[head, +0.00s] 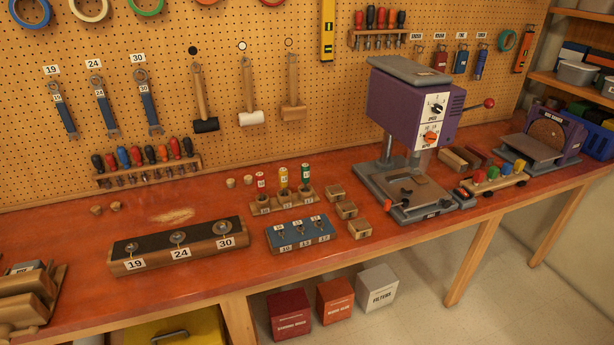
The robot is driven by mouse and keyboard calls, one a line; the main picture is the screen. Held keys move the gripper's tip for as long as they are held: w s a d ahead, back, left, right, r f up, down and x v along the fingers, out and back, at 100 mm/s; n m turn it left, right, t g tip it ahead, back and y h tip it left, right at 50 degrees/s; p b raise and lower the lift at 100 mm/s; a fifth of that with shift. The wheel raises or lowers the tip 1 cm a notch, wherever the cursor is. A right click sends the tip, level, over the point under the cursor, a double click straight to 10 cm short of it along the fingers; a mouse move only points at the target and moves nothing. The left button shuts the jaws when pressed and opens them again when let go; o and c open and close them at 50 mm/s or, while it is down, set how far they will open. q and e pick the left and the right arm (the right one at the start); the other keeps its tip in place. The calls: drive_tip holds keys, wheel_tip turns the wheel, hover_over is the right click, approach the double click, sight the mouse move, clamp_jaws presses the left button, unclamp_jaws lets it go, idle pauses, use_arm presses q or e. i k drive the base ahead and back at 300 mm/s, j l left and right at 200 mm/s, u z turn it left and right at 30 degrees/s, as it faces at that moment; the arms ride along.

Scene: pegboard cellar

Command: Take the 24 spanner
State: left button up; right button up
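The 24 spanner (104,106) hangs on the pegboard between two like it, under a white label reading 24. It has a blue handle with a small 24 tag and a grey metal head at the top. The 19 spanner (64,108) hangs to its left and the 30 spanner (149,102) to its right. On the bench below, a long wooden block with a dark top (130,247) carries several bolt heads labelled 19, 24 and 30. Neither of my grippers shows in the head view.
A screwdriver rack (150,172) is mounted just below the spanners. Mallets (204,100) hang to the right. A purple drill press (408,105) stands on the right of the red bench (70,290).

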sight(109, 121)
drive_tip(key=u, duration=0.5)
drive_tip(key=i+j+u, duration=0.1)
drive_tip(key=u, duration=0.3)
drive_tip(key=i+u, duration=0.25)
drive_tip(key=u, duration=0.2)
drive_tip(key=i+u, duration=0.2)
drive_tip(key=u, duration=0.2)
